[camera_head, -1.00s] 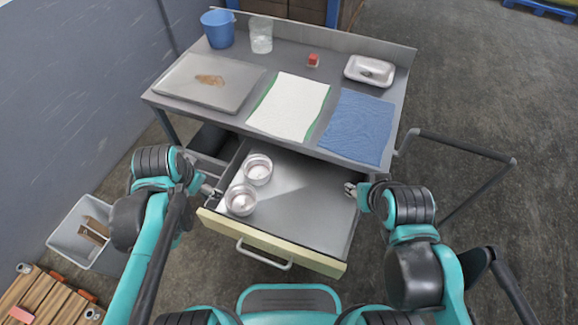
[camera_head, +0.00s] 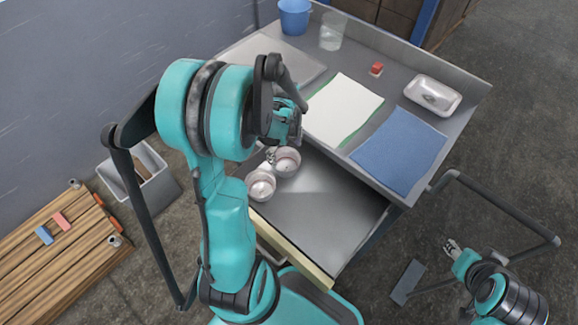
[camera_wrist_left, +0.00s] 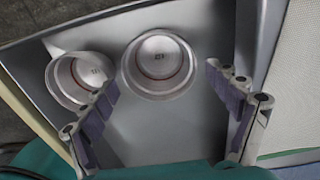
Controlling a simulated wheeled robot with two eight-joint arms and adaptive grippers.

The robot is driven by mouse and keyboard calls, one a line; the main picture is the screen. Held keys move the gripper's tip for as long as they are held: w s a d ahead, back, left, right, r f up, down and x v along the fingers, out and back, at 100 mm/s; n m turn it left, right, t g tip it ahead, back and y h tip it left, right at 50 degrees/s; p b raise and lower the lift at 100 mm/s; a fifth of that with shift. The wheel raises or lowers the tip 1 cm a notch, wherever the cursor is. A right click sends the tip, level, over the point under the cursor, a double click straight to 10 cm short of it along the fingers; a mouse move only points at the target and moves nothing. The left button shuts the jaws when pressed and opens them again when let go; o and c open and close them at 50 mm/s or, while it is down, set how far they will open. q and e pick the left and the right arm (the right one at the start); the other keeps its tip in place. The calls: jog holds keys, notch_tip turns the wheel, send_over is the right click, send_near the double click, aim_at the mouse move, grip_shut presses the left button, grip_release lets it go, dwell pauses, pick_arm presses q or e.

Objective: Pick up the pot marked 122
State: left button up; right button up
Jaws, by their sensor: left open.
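Two round metal pots stand in the open drawer (camera_head: 325,205). The farther pot (camera_head: 286,162) is at upper middle in the left wrist view (camera_wrist_left: 160,64); the nearer pot (camera_head: 261,186) is left of it there (camera_wrist_left: 82,78). Each has a small dark mark inside on its bottom, too small to read surely. My left gripper (camera_head: 272,156) is open above the drawer by the farther pot. In the left wrist view its fingers (camera_wrist_left: 162,80) are spread, with the farther pot in line with the gap and the nearer pot partly behind the left finger. My right gripper (camera_head: 452,246) is off to the right, empty.
The worktop above the drawer holds a white cloth (camera_head: 343,109), a blue cloth (camera_head: 399,150), a white tray (camera_head: 433,94), a red block (camera_head: 376,68), a glass (camera_head: 332,31) and a blue bucket (camera_head: 295,16). The right part of the drawer is clear.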

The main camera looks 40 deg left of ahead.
pick_arm(q)
jog(key=b, duration=0.2)
send_over(286, 169)
notch_tip(286, 169, down, 4)
jog(key=shift+w+f, duration=0.1)
jog(key=shift+f, duration=0.1)
jog(key=shift+r, duration=0.1)
jog(key=c, duration=0.9)
jog(key=shift+o, duration=0.2)
jog(key=shift+r, duration=0.1)
